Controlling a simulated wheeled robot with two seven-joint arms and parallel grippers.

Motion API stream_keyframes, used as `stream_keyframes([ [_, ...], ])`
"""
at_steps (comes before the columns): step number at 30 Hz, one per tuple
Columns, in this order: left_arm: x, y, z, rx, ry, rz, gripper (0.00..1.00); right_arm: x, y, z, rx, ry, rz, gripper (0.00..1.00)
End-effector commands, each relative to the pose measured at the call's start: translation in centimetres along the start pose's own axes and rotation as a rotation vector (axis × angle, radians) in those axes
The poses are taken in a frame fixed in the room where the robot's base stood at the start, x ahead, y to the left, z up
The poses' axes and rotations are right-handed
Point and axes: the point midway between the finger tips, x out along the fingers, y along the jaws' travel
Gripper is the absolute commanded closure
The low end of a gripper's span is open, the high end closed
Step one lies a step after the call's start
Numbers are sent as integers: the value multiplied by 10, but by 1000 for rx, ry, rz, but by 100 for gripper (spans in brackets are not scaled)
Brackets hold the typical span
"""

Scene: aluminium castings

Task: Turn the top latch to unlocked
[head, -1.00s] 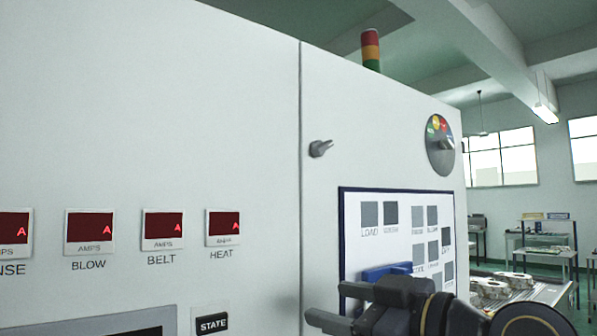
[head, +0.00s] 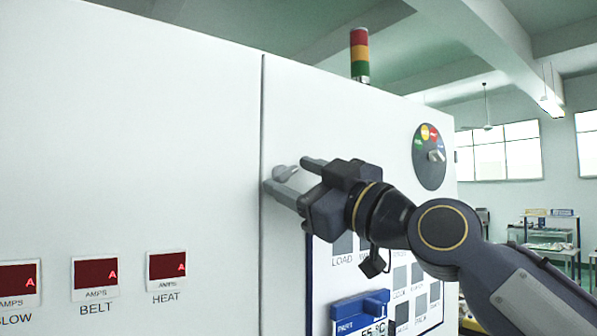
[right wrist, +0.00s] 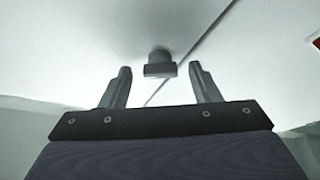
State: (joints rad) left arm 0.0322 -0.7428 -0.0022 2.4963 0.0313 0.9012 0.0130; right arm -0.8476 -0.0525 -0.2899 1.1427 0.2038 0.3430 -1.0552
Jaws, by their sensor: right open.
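The top latch (head: 285,172) is a small grey handle on the white cabinet, just right of the vertical door seam. In the head view it is partly hidden behind my right gripper (head: 288,177). In the right wrist view the latch (right wrist: 160,64) stands out from the panel, ahead of and between the fingers of my right gripper (right wrist: 160,84). The right gripper is open, with a gap on both sides of the latch and nothing held. My left gripper is not in view.
The white cabinet (head: 120,140) fills the left and middle. A bordered button panel (head: 345,280) with a blue holder (head: 360,310) lies below. A signal tower (head: 360,55) stands on top.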

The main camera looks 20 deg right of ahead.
Motion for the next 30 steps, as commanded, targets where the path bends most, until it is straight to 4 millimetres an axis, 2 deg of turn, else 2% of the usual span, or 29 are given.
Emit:
stream_keyframes([
  [6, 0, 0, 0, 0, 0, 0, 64, 0, 0, 0, 0, 0, 0, 44],
  [7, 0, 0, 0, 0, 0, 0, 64, 0, 0, 0, 0, 0, 0, 46],
  [17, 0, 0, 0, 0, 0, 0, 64, 0, 0, 0, 0, -1, 0, 88],
  [30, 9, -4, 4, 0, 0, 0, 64, 0, 1, 2, -99, -2, -39, 88],
])
